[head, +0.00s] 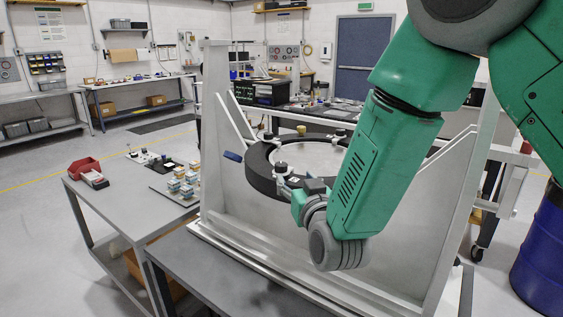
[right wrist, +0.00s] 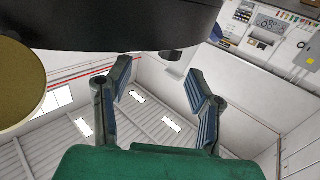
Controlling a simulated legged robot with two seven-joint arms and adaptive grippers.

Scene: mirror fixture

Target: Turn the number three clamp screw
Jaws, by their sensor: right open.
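A round mirror (head: 312,158) lies in a thick black ring (head: 262,178) on the grey fixture. Small clamps with dark knobs sit around the ring, one at its near left (head: 281,169) and one at its far side (head: 339,135). No number is readable, so I cannot tell which is number three. My right gripper (head: 293,186) is at the ring's near side, partly hidden by my wrist. In the right wrist view its fingers (right wrist: 160,77) are open and empty, below the black ring's edge (right wrist: 110,35). A small dark knob (right wrist: 172,55) shows beyond and between the fingertips. My left gripper is not in view.
Upright fixture plates (head: 215,130) flank the ring. A grey table (head: 120,215) at left bears a red bin (head: 84,167) and small blocks. A blue drum (head: 543,255) stands at right. A gold disc (right wrist: 18,85) is close at left in the wrist view.

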